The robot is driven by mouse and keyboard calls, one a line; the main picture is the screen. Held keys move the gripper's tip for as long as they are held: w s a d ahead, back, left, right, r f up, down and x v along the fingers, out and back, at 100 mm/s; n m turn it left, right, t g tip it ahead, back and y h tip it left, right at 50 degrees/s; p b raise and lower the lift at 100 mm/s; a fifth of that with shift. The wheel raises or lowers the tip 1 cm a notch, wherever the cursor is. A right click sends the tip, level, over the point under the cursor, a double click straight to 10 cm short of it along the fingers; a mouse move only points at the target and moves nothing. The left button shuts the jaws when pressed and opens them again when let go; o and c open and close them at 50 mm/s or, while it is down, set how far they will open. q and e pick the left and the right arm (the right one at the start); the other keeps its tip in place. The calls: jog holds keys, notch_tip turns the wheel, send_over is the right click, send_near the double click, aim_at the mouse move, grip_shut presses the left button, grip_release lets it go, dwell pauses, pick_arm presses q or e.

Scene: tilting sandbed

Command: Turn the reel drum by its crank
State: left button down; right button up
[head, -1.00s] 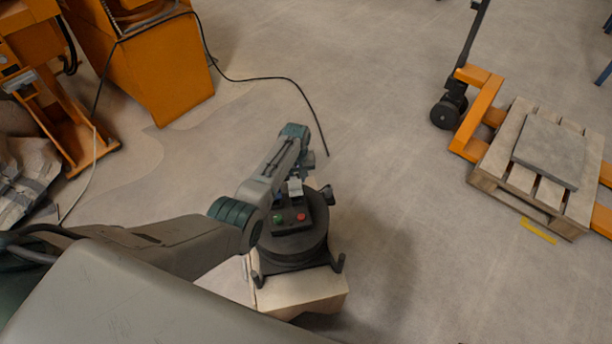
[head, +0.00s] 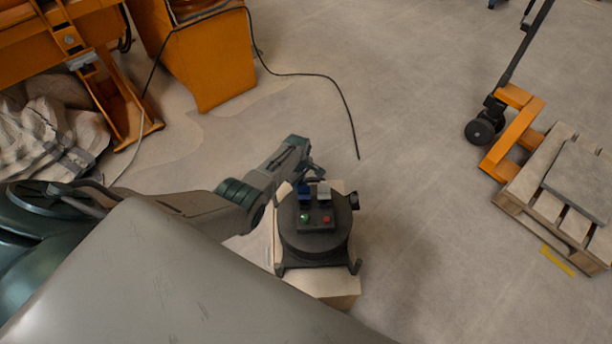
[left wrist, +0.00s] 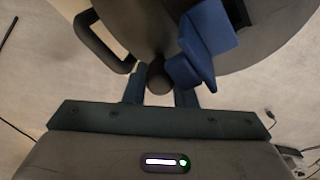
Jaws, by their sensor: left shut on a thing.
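The black reel drum (head: 312,240) stands on a pale box (head: 335,287). Its top carries a green button, a red button, a blue socket cover (head: 304,190) and a grey one. In the left wrist view the dark drum (left wrist: 270,40) fills the top, with the blue cover (left wrist: 208,42) close by. My left gripper (left wrist: 160,92) is shut on a dark round crank knob (left wrist: 158,76) between its fingers. In the head view this gripper (head: 316,173) is at the drum's far side, and the crank is mostly hidden there. My right gripper is out of view.
A black cable (head: 310,75) runs over the floor beyond the drum. An orange machine (head: 205,60) and wrapped sacks (head: 45,140) stand at the left. A pallet (head: 545,195) on an orange pallet truck (head: 515,135) is at the right. The floor between is clear.

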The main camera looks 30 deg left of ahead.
pick_arm(q)
jog(key=shift+s+a+r+n+p, duration=0.1)
jog(key=shift+s+a+n+p, duration=0.2)
jog(key=shift+s+n+p, duration=0.2)
jog(key=shift+s+a+r+n+p, duration=0.1)
jog(key=shift+s+a+n+p, duration=0.15)
jog(key=shift+s+n+p, duration=0.2)
jog(key=shift+s+a+n, duration=0.1)
jog(key=shift+s+n, duration=0.2)
jog(key=shift+n, duration=0.05)
jog(key=s+n+p, duration=0.2)
jog(key=s+p, duration=0.1)
jog(key=shift+a+n, duration=0.3)
jog(key=shift+n, duration=0.1)
jog(key=shift+s+f+n+p, duration=0.15)
jog(key=shift+s+n+p, duration=0.95)
jog(key=shift+p, duration=0.1)
jog(key=shift+s, duration=0.1)
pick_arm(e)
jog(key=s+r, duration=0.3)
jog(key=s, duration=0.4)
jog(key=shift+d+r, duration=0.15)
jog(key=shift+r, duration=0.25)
pick_arm(q)
jog(key=c, duration=1.2)
grip_release()
jog(key=shift+d, duration=0.1)
